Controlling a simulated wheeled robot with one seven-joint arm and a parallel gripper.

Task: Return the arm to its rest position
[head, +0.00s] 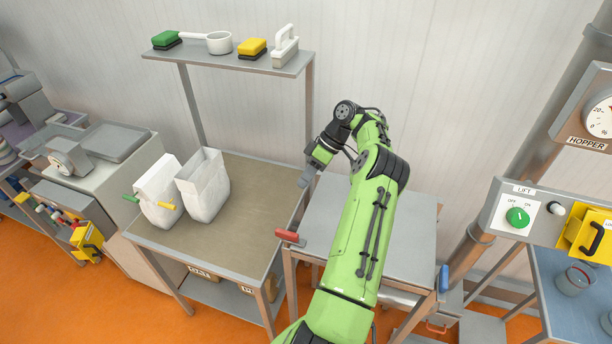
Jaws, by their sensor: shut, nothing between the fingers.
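My green arm reaches up across the middle of the head view, over a grey side table. It bends at the top and comes down to my gripper (307,178). My gripper is small in the picture, points down and is shut with nothing in it. It is above the gap between the brown-topped table (265,185) and the grey side table (415,225). It does not appear to touch either one.
Two white bags (203,185) stand on the brown-topped table. A red handle (290,238) sticks out near my arm. A lift panel (517,212) and hopper gauge (600,118) are at right.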

